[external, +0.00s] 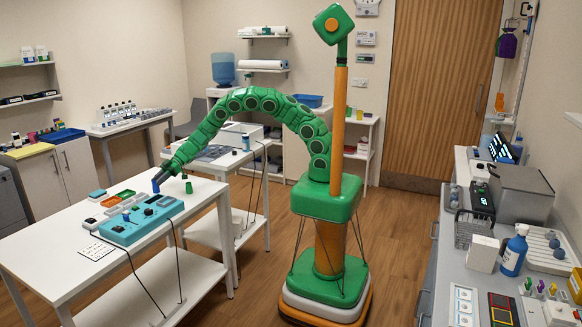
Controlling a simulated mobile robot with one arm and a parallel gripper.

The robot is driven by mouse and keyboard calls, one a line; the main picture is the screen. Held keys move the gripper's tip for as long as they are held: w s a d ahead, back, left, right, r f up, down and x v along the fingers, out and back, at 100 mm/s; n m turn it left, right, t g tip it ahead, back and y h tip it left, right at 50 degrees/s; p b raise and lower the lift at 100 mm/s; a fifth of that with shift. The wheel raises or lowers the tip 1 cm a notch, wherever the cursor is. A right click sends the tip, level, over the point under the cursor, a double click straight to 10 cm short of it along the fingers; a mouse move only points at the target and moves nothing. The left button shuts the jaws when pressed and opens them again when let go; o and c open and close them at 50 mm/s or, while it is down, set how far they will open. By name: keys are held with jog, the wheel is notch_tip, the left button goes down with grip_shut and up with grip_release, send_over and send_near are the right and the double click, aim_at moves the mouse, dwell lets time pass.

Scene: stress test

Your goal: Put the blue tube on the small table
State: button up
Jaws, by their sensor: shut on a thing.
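My gripper (161,176) hangs at the end of the green arm, low over the far right part of the white table (45,240) at the left. It is shut on a small blue tube (156,186), whose lower end shows below the fingers. The tube is roughly upright; whether it touches the table or a tray is too small to tell. A smaller white table (206,235) with a lower shelf stands just behind, carrying a white box and a blue bottle; I cannot tell for sure that it is the small table.
A teal device (140,222) with cables and several small coloured trays (118,197) lie below and left of my gripper. A small green item (188,187) stands close to its right. A grey counter (440,262) with equipment runs along the right.

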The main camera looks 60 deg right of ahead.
jog(key=shift+w+f, duration=0.1)
jog(key=shift+f, duration=1.55)
jog(key=o, duration=1)
jog(key=shift+f, duration=0.15)
jog(key=shift+d+r, duration=0.15)
jog(key=shift+r, duration=0.05)
jog(key=v, duration=1.1)
jog(key=shift+o, duration=0.8)
jog(key=shift+d+r, duration=0.1)
jog(key=shift+d, duration=0.2)
